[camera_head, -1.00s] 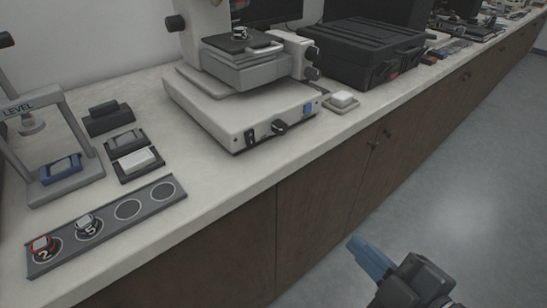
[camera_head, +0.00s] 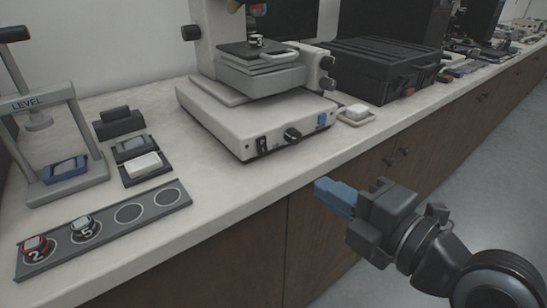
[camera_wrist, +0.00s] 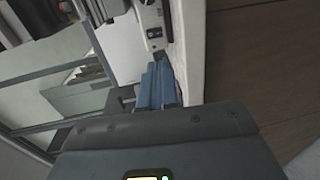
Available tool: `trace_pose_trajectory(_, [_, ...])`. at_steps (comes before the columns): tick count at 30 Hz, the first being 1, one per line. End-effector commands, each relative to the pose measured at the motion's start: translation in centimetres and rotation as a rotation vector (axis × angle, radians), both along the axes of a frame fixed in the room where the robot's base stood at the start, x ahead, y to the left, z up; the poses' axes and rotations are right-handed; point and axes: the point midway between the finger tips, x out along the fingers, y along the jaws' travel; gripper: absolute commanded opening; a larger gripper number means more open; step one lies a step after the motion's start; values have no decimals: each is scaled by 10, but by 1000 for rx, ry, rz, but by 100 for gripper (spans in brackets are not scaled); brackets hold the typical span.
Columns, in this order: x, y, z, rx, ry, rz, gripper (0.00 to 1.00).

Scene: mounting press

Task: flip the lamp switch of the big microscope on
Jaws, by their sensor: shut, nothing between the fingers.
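The big microscope (camera_head: 215,120) stands on the bench, with a pale base and a dark stage that carries a small mount. The front face of its base has a small black rocker switch (camera_head: 262,146) at the left, a black knob (camera_head: 292,136) and a blue part (camera_head: 321,120) at the right. I cannot tell which way the rocker is set. My gripper (camera_head: 322,188) has blue fingers, shut and empty, in front of the bench edge, below and right of the switch and apart from it. In the wrist view the fingers (camera_wrist: 158,82) point toward the microscope's front panel (camera_wrist: 152,32).
A small dish with a white block (camera_head: 356,112) lies right of the microscope, and a black case (camera_head: 375,65) stands behind it. A holder strip with numbered mounts (camera_head: 152,208) and a levelling press (camera_head: 75,125) are at the left. Bare bench top lies before the microscope.

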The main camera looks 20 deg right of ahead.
Motion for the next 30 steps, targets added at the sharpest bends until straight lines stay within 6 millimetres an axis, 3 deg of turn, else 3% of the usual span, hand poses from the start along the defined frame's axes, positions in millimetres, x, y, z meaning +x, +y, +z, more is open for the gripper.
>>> trace_pose_trajectory(8, [10,3,-1,2,0,-1,0])
trace_pose_trajectory(24, [103,34,-13,1,0,0,0])
trace_pose_trajectory(30, [125,41,-16,1,0,-1,0])
